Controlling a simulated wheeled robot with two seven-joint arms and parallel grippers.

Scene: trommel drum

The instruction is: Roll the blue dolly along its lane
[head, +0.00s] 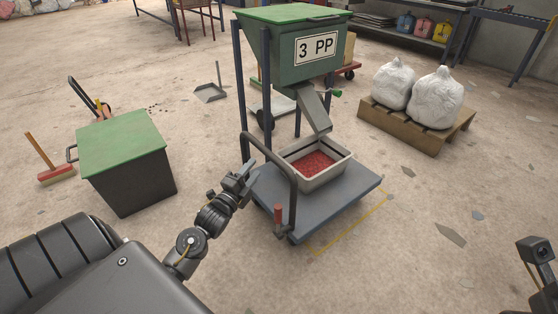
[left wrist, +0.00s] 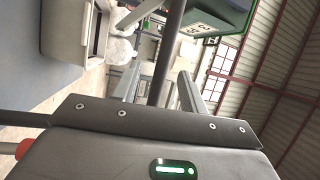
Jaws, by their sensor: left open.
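The blue-grey dolly (head: 335,205) stands flat on the floor under the hopper spout. Its dark hoop handle (head: 292,190) rises at the near left side, with a red grip (head: 278,216) low beside it. A pale tub (head: 325,180) of red granules sits on the deck. My left gripper (head: 247,172) is open, close to the handle's left side; contact cannot be told. The left wrist view shows the deck (left wrist: 40,65), the tub (left wrist: 80,40) and a dark bar (left wrist: 167,55) ahead of the gripper. Part of my right arm's end (head: 540,255) shows at the right edge, its fingers unclear.
A yellow floor line (head: 355,220) runs along the dolly's right front side. The green hopper (head: 305,50) stands on posts behind. A green-lidded bin (head: 125,165) and broom (head: 50,165) are left. White sacks (head: 435,97) lie on a pallet (head: 400,127) at right. Front right floor is mostly clear.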

